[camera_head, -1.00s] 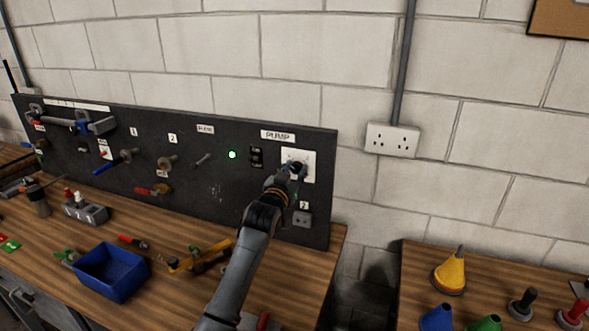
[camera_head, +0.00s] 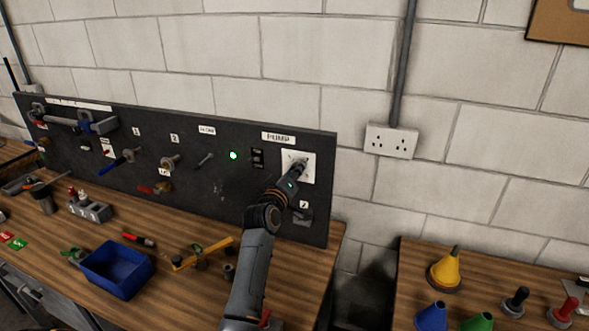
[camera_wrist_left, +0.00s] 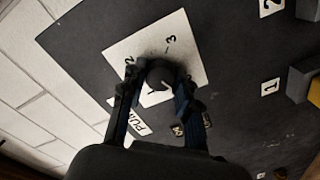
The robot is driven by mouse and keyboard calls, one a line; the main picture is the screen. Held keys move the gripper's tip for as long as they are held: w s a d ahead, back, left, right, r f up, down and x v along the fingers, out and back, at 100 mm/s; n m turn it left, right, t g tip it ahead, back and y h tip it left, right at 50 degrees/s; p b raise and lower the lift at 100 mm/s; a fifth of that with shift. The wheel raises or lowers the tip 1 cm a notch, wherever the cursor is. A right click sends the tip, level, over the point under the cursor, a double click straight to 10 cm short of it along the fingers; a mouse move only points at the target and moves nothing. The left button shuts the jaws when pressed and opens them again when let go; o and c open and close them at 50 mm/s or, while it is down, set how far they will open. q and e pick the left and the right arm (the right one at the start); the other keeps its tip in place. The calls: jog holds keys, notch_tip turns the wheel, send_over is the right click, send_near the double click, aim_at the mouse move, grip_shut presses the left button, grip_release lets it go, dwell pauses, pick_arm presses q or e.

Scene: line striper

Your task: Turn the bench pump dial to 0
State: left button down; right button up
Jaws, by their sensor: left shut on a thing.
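The pump dial is a dark round knob (camera_wrist_left: 160,73) on a white square plate (camera_head: 310,171) under the PUMP label (camera_head: 278,138), at the right end of the black panel. The plate carries printed marks, with 2 and 3 readable in the left wrist view. My left gripper (camera_head: 300,166) is at the plate, and its fingers (camera_wrist_left: 156,80) are shut on the knob, one on each side. In the head view the gripper hides most of the dial, and the pointer's setting cannot be read. My right gripper is not in view.
The black panel (camera_head: 225,150) holds several valves, a lit green lamp (camera_head: 233,156) and a dark switch (camera_head: 257,158). A blue bin (camera_head: 117,268) and yellow-handled tool (camera_head: 203,253) are on the bench below. A wall socket (camera_head: 391,140) is to the right.

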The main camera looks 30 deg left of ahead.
pick_arm(q)
jog(key=n+p, duration=0.1)
jog(key=n, duration=0.3)
jog(key=shift+f+n+p, duration=0.15)
jog(key=shift+n+p, duration=0.15)
jog(key=shift+n, duration=0.1)
dwell(0.4)
jog(key=c, duration=1)
grip_release()
jog(key=v, duration=1.2)
